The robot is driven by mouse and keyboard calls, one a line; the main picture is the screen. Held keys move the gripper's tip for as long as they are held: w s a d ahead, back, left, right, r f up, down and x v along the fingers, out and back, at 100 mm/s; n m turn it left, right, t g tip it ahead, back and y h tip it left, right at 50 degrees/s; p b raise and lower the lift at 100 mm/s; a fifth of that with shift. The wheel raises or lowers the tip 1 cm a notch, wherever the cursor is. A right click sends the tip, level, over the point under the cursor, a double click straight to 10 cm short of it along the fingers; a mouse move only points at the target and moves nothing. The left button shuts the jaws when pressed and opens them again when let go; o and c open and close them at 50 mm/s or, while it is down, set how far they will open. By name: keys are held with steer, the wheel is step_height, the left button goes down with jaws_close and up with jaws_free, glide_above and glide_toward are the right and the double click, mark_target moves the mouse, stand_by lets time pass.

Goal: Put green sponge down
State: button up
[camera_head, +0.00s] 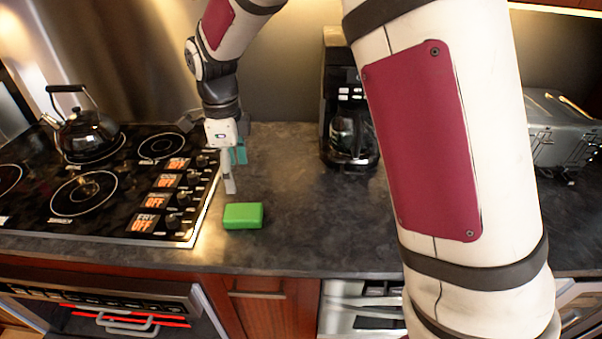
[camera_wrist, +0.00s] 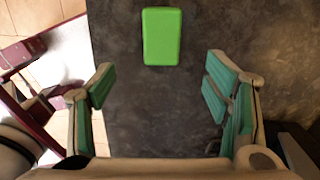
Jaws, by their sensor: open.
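The green sponge (camera_head: 243,216) lies flat on the dark countertop, just right of the stove's edge and close to the counter's front. It also shows in the wrist view (camera_wrist: 162,36), at the top and beyond the fingertips. My gripper (camera_head: 234,170) is above the counter behind the sponge, pointing down. In the wrist view its two teal-padded fingers (camera_wrist: 160,82) are spread wide with nothing between them. My gripper is apart from the sponge.
The black stove (camera_head: 110,195) with a kettle (camera_head: 88,130) is at left. A coffee maker (camera_head: 349,125) stands at the back, and a toaster (camera_head: 562,130) is at right. My arm hides part of the right side.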

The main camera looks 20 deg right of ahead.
steer(key=s+d+r+n+t, duration=0.3)
steer(key=s+d+r+n, duration=0.65)
steer(key=s+r, duration=0.3)
steer(key=s+d+r+n+t, duration=0.1)
steer(key=s+d+n, duration=0.1)
steer(key=s+n, duration=0.4)
steer(key=s+d+r+n+t, duration=0.1)
steer(key=s+d+n, duration=0.2)
steer(key=s+n, duration=0.3)
steer(key=shift+s, duration=1)
steer(key=shift+o, duration=0.5)
